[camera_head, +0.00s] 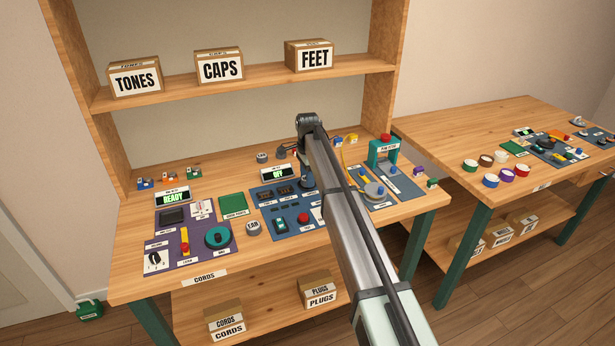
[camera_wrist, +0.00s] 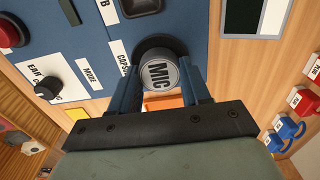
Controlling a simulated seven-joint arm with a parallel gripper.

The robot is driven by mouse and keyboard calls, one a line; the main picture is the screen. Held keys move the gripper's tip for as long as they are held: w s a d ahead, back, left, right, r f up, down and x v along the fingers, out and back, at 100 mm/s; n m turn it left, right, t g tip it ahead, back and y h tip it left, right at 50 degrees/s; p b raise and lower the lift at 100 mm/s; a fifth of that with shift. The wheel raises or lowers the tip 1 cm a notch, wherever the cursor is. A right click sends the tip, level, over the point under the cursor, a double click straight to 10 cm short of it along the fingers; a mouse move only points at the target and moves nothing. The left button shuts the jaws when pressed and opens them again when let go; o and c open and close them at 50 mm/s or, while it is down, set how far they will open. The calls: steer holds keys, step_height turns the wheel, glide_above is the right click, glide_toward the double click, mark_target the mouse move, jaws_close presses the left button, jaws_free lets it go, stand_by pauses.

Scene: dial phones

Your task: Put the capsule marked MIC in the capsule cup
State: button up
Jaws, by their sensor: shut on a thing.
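The capsule marked MIC (camera_wrist: 158,75) is a round grey piece with black letters, face towards the wrist camera. My gripper (camera_wrist: 161,84) is shut on it, one blue finger on each side. The capsule cup (camera_wrist: 153,43), a dark round ring by a partly hidden label (camera_wrist: 119,57), shows just behind the capsule. The capsule overlaps the cup in this view; I cannot tell whether it is inside or just above it. In the head view my gripper (camera_head: 306,172) is over the blue panel (camera_head: 268,203), partly hidden by my arm; the capsule cannot be made out there.
A capsule marked EAR (camera_head: 253,227) lies left of the blue panel. A display reading OFF (camera_head: 278,173) stands behind the panel. A red button (camera_head: 303,217) and a dark knob (camera_wrist: 47,88) are nearby. A teal press (camera_head: 383,152) stands to the right.

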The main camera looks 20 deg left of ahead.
steer(key=shift+f, duration=0.4)
steer(key=shift+f, duration=0.25)
steer(key=o, duration=1)
steer(key=shift+s+d+f, duration=0.1)
steer(key=shift+s, duration=0.05)
steer(key=shift+o, duration=0.3)
steer(key=shift+s+d, duration=0.1)
step_height(320, 180, up, 14)
steer(key=shift+w+a+f, duration=0.2)
steer(key=shift+w, duration=0.05)
